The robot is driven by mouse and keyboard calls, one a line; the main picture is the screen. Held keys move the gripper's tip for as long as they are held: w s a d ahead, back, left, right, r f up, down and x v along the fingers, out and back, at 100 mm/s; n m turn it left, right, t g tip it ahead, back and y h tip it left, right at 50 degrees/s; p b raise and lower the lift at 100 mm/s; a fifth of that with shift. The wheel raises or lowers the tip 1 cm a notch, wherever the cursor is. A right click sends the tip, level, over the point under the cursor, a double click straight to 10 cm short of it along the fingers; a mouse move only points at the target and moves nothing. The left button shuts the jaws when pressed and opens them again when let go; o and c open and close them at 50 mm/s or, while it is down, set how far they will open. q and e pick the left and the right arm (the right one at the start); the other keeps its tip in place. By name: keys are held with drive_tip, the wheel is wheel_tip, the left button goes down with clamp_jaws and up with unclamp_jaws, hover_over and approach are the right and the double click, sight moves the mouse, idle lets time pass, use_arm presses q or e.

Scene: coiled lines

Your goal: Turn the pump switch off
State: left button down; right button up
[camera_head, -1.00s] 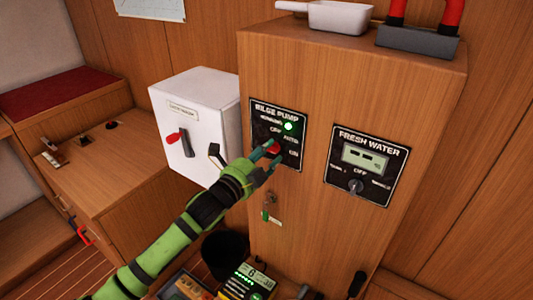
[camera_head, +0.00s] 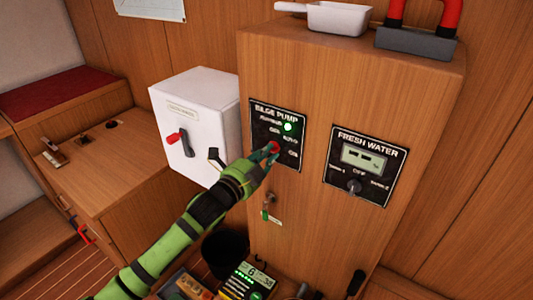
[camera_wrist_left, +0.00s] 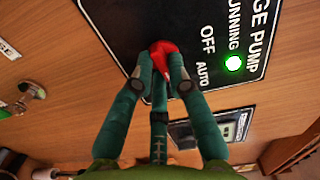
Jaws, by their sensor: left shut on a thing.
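The bilge pump panel (camera_head: 262,122) is a black plate with white lettering on the front of the wooden cabinet. Its green running light (camera_head: 288,127) is lit, and it also glows in the left wrist view (camera_wrist_left: 233,63). The red pump switch knob (camera_wrist_left: 166,52) sits below the light, beside the labels OFF and AUTO. My left gripper (camera_wrist_left: 166,82) has its green fingers shut on the red knob, one on each side; in the head view the gripper (camera_head: 268,152) partly covers the knob. The knob's exact pointing is hard to read. My right gripper is not seen.
A fresh water panel (camera_head: 366,166) with a display and knob is to the right. A key with a green tag (camera_head: 268,206) hangs below. A white box (camera_head: 195,125) with a red-handled lever stands left. A white scoop (camera_head: 338,17) lies on the cabinet top.

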use_arm(q)
drive_tip(key=n+p, duration=0.1)
drive_tip(key=n, duration=0.2)
drive_tip(key=shift+r+n, duration=0.1)
drive_tip(key=shift+n, duration=0.2)
drive_tip(key=n+p, duration=0.2)
drive_tip(key=n, duration=0.2)
drive_tip(key=shift+n, duration=0.3)
drive_tip(key=n+p, duration=0.1)
drive_tip(key=n, duration=0.2)
drive_tip(key=shift+n, duration=0.3)
drive_tip(key=shift+s+d+n+p, duration=0.1)
drive_tip(key=shift+n+p, duration=0.3)
drive_tip(key=shift+n, duration=1.8)
drive_tip(key=c, duration=1.2)
unclamp_jaws()
drive_tip(key=shift+r, duration=0.1)
drive_tip(key=v, duration=1.2)
